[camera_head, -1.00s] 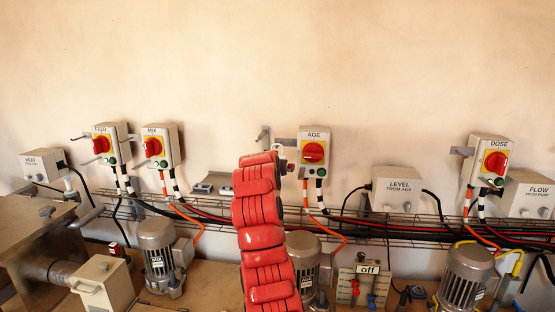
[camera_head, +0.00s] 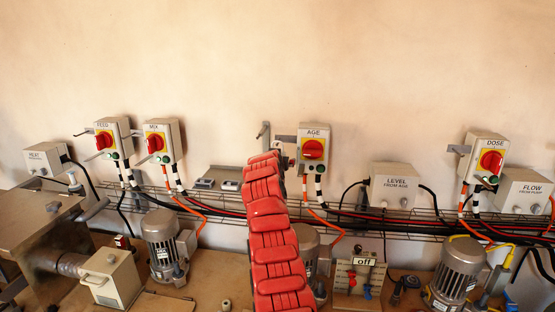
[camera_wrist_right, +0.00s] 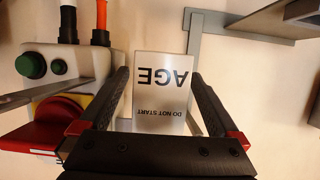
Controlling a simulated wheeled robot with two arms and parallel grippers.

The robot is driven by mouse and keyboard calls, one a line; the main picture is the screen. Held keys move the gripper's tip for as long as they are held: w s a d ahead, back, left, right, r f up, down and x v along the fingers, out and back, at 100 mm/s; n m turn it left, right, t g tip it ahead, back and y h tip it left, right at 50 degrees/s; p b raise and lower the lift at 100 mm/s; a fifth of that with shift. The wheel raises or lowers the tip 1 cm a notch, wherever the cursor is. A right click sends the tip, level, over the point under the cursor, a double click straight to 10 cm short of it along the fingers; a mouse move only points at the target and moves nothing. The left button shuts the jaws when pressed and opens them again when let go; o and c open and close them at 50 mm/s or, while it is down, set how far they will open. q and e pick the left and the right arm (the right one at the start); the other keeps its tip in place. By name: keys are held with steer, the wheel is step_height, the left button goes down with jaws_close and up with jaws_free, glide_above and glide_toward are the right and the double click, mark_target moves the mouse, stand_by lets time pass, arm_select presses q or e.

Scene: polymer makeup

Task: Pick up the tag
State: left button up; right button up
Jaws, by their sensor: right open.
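A pale tag (camera_wrist_right: 163,92) with the words "AGE" and "DO NOT START" appears upside down in the right wrist view. My right gripper (camera_wrist_right: 160,74) is open, with one dark finger on each side of the tag. The tag lies between the fingers in the picture; I cannot tell whether either finger touches it. In the head view my red arm reaches up to just left of the AGE switch box (camera_head: 314,140). There the arm hides the gripper, and the tag cannot be made out. My left gripper is not in view.
The AGE box's red knob (camera_wrist_right: 62,122) and green button (camera_wrist_right: 30,65) are close beside the gripper in the wrist view. A grey metal bracket (camera_wrist_right: 240,28) is on the other side. Cables run along a wire tray (camera_head: 345,222) below the boxes. Motors stand on the bench.

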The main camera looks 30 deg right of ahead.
steer(key=c, duration=1.4)
steer(key=s+a+b, duration=0.3)
steer(key=s, duration=0.1)
steer(key=s+a+r+b, duration=0.1)
steer(key=s+a+b, duration=0.2)
steer(key=s+a, duration=0.1)
steer(key=s+a+b, duration=0.3)
steer(key=s+a, duration=0.1)
steer(key=s, duration=0.2)
steer(key=shift+s+r, duration=0.2)
steer(key=shift+r, duration=0.05)
